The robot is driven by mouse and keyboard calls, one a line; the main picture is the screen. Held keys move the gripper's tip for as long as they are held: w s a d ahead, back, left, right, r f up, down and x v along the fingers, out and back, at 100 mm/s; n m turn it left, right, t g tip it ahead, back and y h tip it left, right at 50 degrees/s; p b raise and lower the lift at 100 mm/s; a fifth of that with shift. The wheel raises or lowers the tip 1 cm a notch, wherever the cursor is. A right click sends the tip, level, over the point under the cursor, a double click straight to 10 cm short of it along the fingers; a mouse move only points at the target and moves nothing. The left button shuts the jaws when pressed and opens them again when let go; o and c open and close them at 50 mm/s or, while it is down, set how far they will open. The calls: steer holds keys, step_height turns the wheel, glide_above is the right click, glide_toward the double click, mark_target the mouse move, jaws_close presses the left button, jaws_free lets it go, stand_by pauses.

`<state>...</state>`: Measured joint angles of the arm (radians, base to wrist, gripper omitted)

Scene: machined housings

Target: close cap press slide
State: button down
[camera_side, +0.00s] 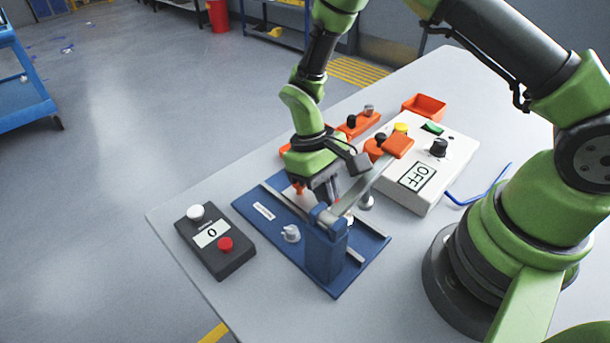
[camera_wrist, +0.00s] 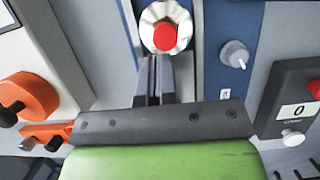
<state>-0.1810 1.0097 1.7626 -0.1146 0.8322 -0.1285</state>
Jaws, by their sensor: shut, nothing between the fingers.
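The cap press has a blue base plate (camera_side: 250,205) with metal rails, a blue post (camera_side: 325,255) and a lever with an orange handle (camera_side: 398,145) raised over the plate. My gripper (camera_side: 328,197) is low over the plate, behind the lever arm, and its fingertips are partly hidden there. In the wrist view the fingers of my gripper (camera_wrist: 157,62) are together and empty. Just beyond their tips is a round silver holder (camera_wrist: 181,17) with a red piece (camera_wrist: 164,37) at its middle. I cannot tell whether the fingers touch the holder.
A black counter box (camera_side: 222,262) reading 0 is at the left. A white box (camera_side: 458,150) marked OFF stands at the right, with an orange bin (camera_side: 425,107) behind it. A blue cable (camera_side: 480,194) lies right of it.

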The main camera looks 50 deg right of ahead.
steer(key=s, duration=0.4)
steer(key=shift+f, duration=0.15)
steer(key=shift+d, duration=0.1)
steer(key=v, duration=1)
step_height(320, 180, up, 16)
steer(key=m+t+y, duration=0.2)
steer(key=m+t, duration=0.1)
steer(key=t, duration=0.4)
glide_above(348, 215)
steer(key=s+d, duration=0.2)
steer(key=s+d+r+m+t, duration=0.1)
steer(key=s+r+t, duration=0.2)
steer(key=s+t, duration=0.1)
steer(key=shift+s, duration=0.65)
